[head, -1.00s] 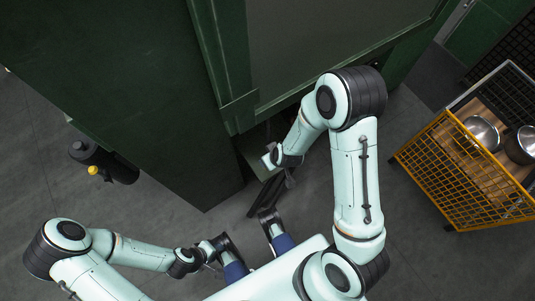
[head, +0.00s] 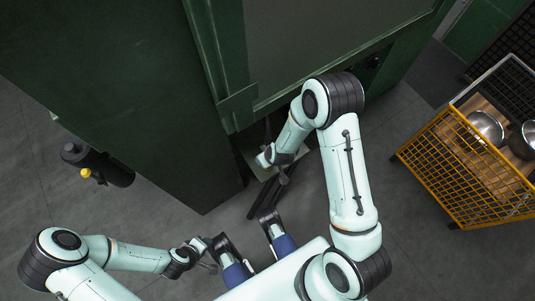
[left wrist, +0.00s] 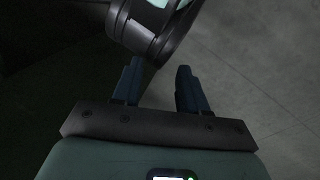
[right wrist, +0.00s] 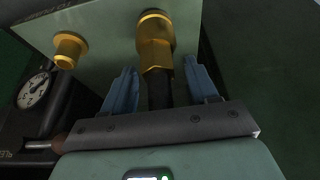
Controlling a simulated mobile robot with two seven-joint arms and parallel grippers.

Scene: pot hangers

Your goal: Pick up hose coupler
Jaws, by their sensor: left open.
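A brass-yellow hose coupler (right wrist: 156,42) sits on a pale green panel in the right wrist view, with a black hose (right wrist: 160,92) running from it toward my wrist. My right gripper (right wrist: 160,70) is open, with its blue fingers on either side of the hose just below the coupler. Gaps show between each finger and the hose. In the head view the coupler is not visible, and my right arm reaches into a low opening of the green cabinet. My left gripper (left wrist: 156,72) is open and empty above the grey floor.
A second brass fitting (right wrist: 70,49) sticks out of the panel to the left of the coupler. A round gauge (right wrist: 35,90) is at the far left. The green cabinet (head: 130,90) stands close ahead. A yellow wire cart (head: 465,165) with metal pots stands at the right.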

